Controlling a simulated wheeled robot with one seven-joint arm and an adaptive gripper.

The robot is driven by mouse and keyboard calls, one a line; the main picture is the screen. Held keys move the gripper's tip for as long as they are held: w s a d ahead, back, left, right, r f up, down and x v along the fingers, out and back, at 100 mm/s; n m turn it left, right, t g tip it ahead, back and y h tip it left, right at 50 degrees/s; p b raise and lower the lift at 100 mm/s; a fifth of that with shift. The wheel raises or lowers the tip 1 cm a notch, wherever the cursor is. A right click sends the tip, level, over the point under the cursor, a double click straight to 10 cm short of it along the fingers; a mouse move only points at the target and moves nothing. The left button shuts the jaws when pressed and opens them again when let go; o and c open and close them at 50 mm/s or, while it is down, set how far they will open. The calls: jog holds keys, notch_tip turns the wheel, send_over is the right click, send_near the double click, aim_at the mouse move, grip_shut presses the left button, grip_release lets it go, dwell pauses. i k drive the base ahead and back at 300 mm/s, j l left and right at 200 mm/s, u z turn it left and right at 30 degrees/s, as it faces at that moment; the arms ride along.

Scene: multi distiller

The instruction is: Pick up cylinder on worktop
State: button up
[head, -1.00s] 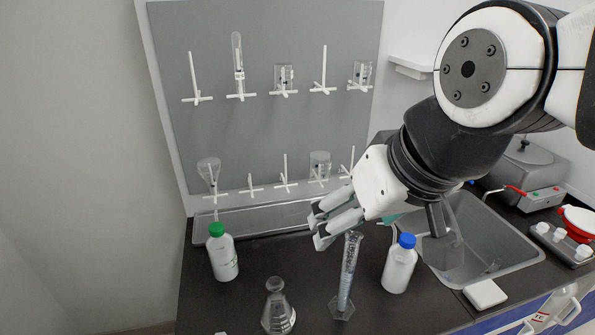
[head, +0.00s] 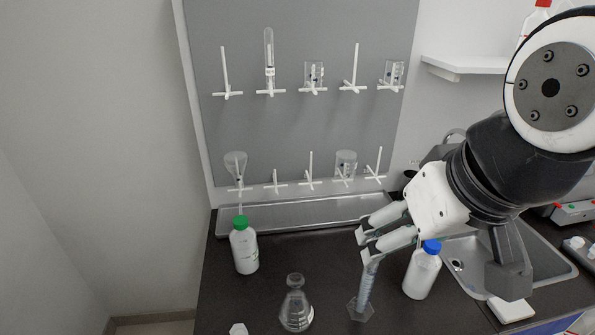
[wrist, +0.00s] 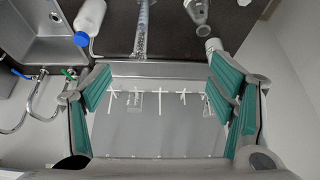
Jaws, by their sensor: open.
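A clear graduated cylinder (head: 364,289) stands upright on the dark worktop (head: 318,262), between a conical flask and a blue-capped bottle. My gripper (head: 363,246) is open and empty, at the height of the cylinder's top; its fingers cover the cylinder's upper end in the head view. In the wrist view the cylinder (wrist: 142,28) shows at the top middle, beyond the gap between the teal finger pads of my gripper (wrist: 162,98). I cannot tell whether a finger touches it.
A blue-capped bottle (head: 422,271) stands close right of the cylinder. A glass flask (head: 296,306) and a green-capped bottle (head: 244,246) stand to the left. A sink (head: 456,252) lies at right. A pegboard (head: 300,125) with glassware rises behind.

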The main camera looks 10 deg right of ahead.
aim_at(359, 307)
jog(key=k+l+u, duration=1.05)
jog(key=k+j, duration=0.05)
jog(key=k, duration=0.05)
